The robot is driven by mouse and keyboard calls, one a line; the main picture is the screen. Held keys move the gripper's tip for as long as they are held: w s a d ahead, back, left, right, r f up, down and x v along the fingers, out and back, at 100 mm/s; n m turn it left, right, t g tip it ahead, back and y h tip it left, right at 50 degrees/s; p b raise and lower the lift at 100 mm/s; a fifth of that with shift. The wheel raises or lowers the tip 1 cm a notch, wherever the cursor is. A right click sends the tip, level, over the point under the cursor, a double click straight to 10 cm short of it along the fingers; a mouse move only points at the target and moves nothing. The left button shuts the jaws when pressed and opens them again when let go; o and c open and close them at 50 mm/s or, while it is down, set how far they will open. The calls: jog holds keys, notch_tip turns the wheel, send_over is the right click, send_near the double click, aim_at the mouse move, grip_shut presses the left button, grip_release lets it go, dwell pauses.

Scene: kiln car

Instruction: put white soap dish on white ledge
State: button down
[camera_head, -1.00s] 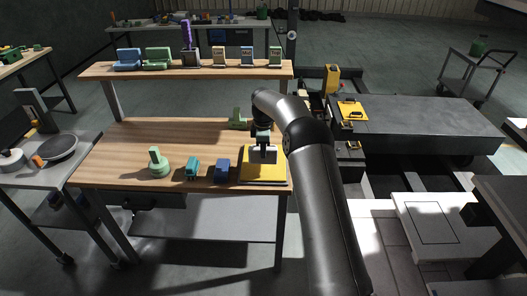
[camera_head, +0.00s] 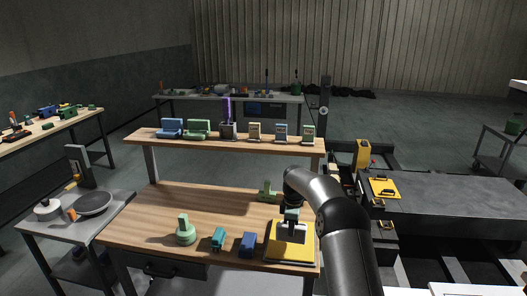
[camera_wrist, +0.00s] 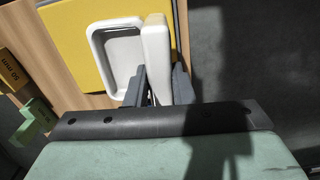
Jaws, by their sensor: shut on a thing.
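The white soap dish (camera_head: 292,233) is at the yellow board on the right end of the wooden bench. In the wrist view the dish (camera_wrist: 101,42) shows a shallow recessed tray with an upright white wall beside it. My gripper (camera_head: 291,222) is shut on that wall, with one dark finger on each side in the wrist view (camera_wrist: 158,86). I cannot tell whether the dish touches the board. A white flat surface (camera_head: 460,289), possibly the white ledge, shows only partly at the bottom right edge of the head view.
The yellow board (camera_head: 284,253) lies under the dish. A blue block (camera_head: 248,245), a teal piece (camera_head: 218,239) and a green piece (camera_head: 186,233) stand to its left. A green piece (camera_head: 266,191) stands behind. A raised shelf (camera_head: 220,143) holds several items. A dark grey table (camera_head: 440,200) is right.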

jog(key=s+d+f+m, duration=0.1)
jog(key=s+f+m, duration=0.1)
jog(key=s+m, duration=0.5)
jog(key=s+f+m, duration=0.3)
jog(key=s+m, duration=0.4)
jog(key=s, duration=1.1)
jog(key=shift+d+f+m, duration=0.35)
jog(key=shift+m, duration=0.05)
jog(key=shift+w, duration=0.1)
